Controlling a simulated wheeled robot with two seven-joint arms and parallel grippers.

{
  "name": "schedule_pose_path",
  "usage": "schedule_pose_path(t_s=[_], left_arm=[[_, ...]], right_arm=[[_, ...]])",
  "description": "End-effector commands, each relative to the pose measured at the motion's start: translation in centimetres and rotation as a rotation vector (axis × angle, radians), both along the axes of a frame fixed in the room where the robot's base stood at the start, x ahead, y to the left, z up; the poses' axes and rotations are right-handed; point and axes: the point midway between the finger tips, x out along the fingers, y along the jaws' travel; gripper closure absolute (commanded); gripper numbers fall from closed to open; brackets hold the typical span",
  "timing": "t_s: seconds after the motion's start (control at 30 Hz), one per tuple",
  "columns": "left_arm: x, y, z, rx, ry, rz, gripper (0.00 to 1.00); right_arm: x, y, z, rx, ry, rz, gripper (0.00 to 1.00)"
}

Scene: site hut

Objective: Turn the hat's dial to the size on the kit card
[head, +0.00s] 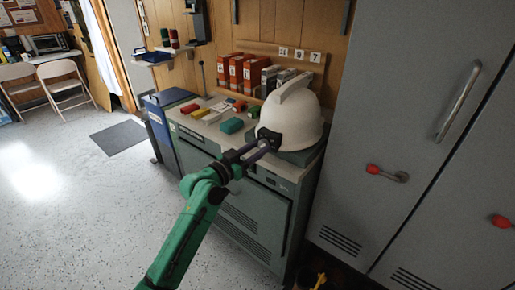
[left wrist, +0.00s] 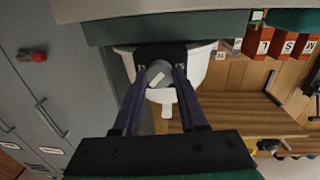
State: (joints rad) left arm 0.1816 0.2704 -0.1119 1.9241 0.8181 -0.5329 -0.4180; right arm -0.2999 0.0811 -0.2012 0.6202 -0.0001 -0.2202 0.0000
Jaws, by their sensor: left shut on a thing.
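The white hard hat (head: 293,115) sits on a green block on the cabinet top, with a black bracket at its near left side. My left gripper (head: 266,144) reaches it from the front. In the left wrist view, my left gripper (left wrist: 162,78) has its two dark fingers shut on the round grey dial (left wrist: 158,71), which bears a pale mark. The hat's white shell (left wrist: 198,66) shows beside the black bracket. The dial's size setting cannot be read. I cannot identify the kit card for certain. My right gripper is not in view.
The cabinet top (head: 207,128) also holds several small coloured boxes and a row of red and grey binders (head: 236,70). Number cards (head: 299,54) hang on the board behind. Tall grey lockers (head: 385,120) stand close on the right. Open floor lies left.

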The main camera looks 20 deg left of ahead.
Motion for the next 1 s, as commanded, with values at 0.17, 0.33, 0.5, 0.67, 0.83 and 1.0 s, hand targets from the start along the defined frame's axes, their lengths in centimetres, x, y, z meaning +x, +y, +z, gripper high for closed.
schedule_pose_path(t_s=[0.17, 0.33, 0.5, 0.67, 0.83, 1.0], left_arm=[[0.0, 0.0, 0.1, -0.113, 0.047, -0.001, 1.0], [0.0, 0.0, 0.1, -0.255, 0.102, 0.0, 1.0], [0.0, 0.0, 0.0, -0.406, 0.163, 0.001, 1.0], [0.0, 0.0, 0.0, -0.549, 0.219, 0.0, 1.0], [0.0, -0.1, 0.0, -0.7, 0.279, 0.0, 1.0], [0.0, -0.1, 0.0, -0.851, 0.338, 0.0, 1.0]], right_arm=[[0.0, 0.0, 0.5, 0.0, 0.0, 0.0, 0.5], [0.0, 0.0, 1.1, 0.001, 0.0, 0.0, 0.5], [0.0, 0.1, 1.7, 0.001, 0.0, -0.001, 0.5], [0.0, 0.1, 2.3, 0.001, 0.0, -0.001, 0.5], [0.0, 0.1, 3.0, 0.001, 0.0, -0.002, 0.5], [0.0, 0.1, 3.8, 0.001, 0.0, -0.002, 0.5]])
